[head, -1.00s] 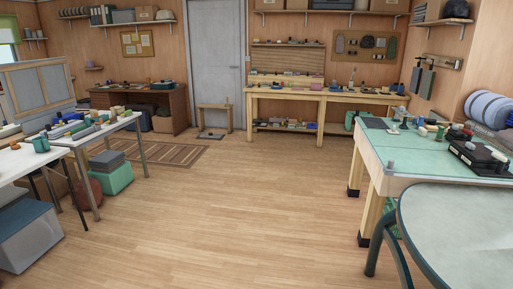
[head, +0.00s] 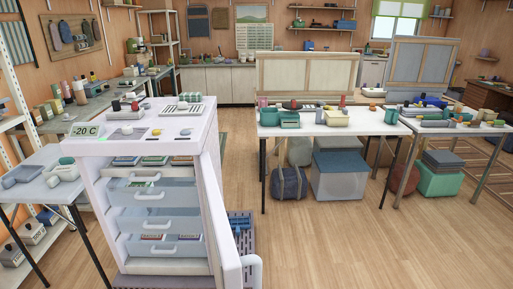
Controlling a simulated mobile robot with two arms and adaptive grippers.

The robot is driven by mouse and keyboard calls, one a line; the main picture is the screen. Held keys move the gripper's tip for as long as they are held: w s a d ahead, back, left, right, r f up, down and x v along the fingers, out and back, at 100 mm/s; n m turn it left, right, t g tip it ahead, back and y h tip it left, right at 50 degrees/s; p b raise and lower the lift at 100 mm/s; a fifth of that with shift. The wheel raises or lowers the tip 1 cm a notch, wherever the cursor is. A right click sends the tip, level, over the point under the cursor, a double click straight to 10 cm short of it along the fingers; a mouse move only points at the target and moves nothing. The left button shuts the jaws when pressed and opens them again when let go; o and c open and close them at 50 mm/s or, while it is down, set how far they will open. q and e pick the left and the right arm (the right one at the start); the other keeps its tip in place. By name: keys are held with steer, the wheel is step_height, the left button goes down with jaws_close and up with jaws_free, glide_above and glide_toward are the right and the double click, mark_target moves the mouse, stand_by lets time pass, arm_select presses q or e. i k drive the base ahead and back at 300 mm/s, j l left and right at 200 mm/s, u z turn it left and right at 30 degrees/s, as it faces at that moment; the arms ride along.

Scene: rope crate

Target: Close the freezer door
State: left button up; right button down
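A white upright freezer (head: 88,147) with a "-20 C" label stands at the left of the head view. Its front is uncovered and shows several clear drawers with white handles (head: 149,196) and items on the top shelf. The freezer door (head: 226,215) is open, swung out to the right and seen nearly edge-on, with a white handle (head: 250,270) near its lower outer end. The inner side of the door is mostly hidden. Neither of my grippers is in view.
Bottles and trays stand on the freezer top. A white table (head: 335,128) with several containers stands to the right, with a blue bag (head: 288,184) and a grey box (head: 338,175) beneath. A small table (head: 85,186) stands left. The wooden floor (head: 340,250) at the front right is clear.

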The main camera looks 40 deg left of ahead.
mark_target(227, 264)
steer(key=i+l+u, duration=0.1)
steer(key=u, duration=0.3)
steer(key=i+l+u, duration=0.15)
steer(key=u, duration=0.25)
steer(key=i+l+u, duration=0.15)
steer(key=u, duration=0.25)
steer(key=i+l+u, duration=0.1)
steer(key=l+u, duration=0.2)
steer(key=u, duration=0.15)
steer(key=l+u, duration=0.25)
steer(key=u, duration=0.15)
steer(key=i, duration=0.05)
